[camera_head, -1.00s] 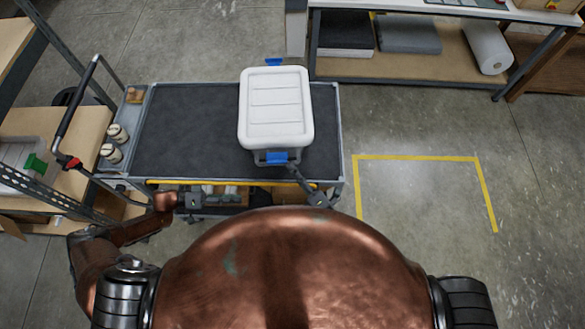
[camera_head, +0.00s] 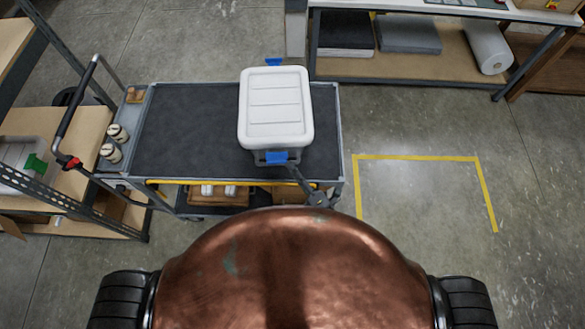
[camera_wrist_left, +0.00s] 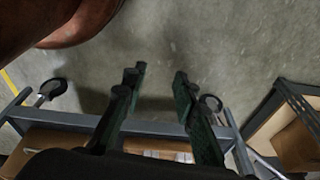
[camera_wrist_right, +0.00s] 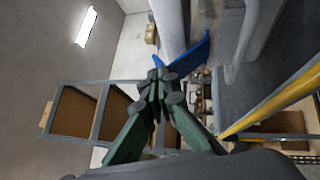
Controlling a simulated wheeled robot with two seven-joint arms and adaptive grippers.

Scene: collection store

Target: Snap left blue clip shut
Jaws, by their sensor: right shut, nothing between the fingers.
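A white lidded box (camera_head: 275,108) stands on the right part of the cart. One blue clip (camera_head: 277,157) is on its near side and another blue clip (camera_head: 274,61) is on its far side. My right gripper (camera_head: 299,176) is by the near clip, at its lower right. In the right wrist view, my right gripper (camera_wrist_right: 160,70) is shut and empty, with its tips close to the blue clip (camera_wrist_right: 190,48), which juts out from the box. I cannot tell if they touch. My left gripper (camera_wrist_left: 160,72) is open and empty, near the cart's frame.
The cart (camera_head: 185,130) has a dark top, a yellow edge strip and two small jars (camera_head: 113,143) at its left. A shelf unit (camera_head: 70,210) stands left, and a workbench (camera_head: 410,62) stands behind. The floor at right, with a yellow taped outline (camera_head: 415,157), is clear.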

